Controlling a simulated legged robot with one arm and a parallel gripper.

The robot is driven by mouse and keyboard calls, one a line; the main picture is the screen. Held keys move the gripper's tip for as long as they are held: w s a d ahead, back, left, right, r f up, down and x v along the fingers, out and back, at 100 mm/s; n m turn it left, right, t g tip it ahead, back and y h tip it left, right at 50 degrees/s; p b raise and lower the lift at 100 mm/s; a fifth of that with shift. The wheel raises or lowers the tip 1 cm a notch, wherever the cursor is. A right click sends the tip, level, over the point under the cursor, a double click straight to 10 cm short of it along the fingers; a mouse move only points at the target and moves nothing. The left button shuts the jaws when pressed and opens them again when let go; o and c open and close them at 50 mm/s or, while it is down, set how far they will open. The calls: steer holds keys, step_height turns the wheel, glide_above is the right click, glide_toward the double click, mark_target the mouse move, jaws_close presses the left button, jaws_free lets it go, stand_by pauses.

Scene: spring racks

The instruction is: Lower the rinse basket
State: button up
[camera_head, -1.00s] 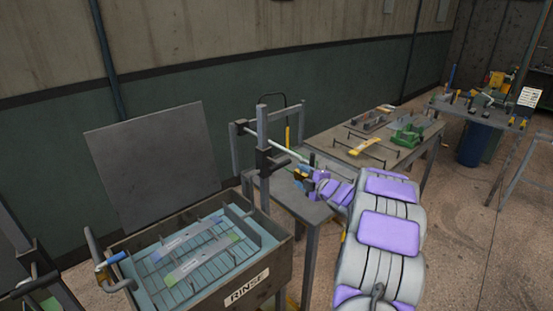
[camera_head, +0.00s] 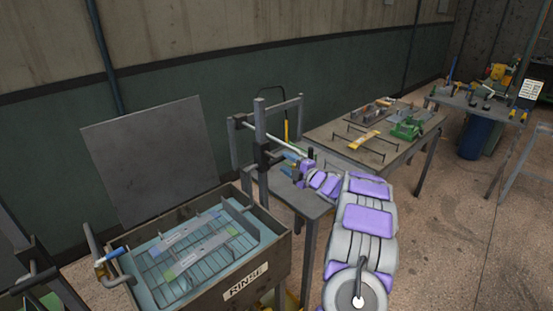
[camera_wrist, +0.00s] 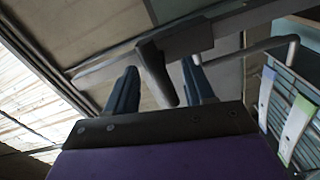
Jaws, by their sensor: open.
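The rinse basket (camera_head: 178,268) is a wire grid in the tank marked RINSE (camera_head: 205,300), at the lower left of the head view. Two pale strips (camera_head: 200,250) lie on it. A lever with a pale bar (camera_head: 275,137) runs from the post (camera_head: 260,140) beside the tank to a dark grip at its right end. My gripper (camera_head: 301,168) is at that end, above the small table. In the wrist view my gripper (camera_wrist: 160,85) is open, with a dark handle (camera_wrist: 154,72) between its fingers. Contact with the fingers cannot be told.
A small grey table (camera_head: 300,195) stands under my gripper. A longer bench (camera_head: 375,150) with a green tool and racks is behind it. An upright grey panel (camera_head: 150,160) stands behind the tank. Open floor (camera_head: 440,240) lies at the right.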

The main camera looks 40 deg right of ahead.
mark_target(272, 155)
steer(key=w+a, duration=0.1)
steer(key=w, duration=0.1)
steer(key=w+a, duration=0.1)
steer(key=w, duration=0.1)
steer(key=w+a, duration=0.1)
steer(key=w, duration=0.1)
steer(key=shift+w+r, duration=0.1)
steer(key=shift+r, duration=0.25)
steer(key=shift+w+d+f, duration=0.15)
steer(key=shift+d+f, duration=0.05)
steer(key=shift+d, duration=0.35)
steer(key=shift+w+d+f, duration=0.15)
steer(key=shift+d, duration=0.35)
steer(key=shift+a+r, duration=0.3)
steer(key=shift+a, duration=0.35)
steer(key=shift+c, duration=0.7)
steer(key=shift+a, duration=0.5)
steer(key=c, duration=0.3)
steer(key=shift+s+d, duration=0.1)
steer(key=shift+d, duration=0.4)
jaws_close()
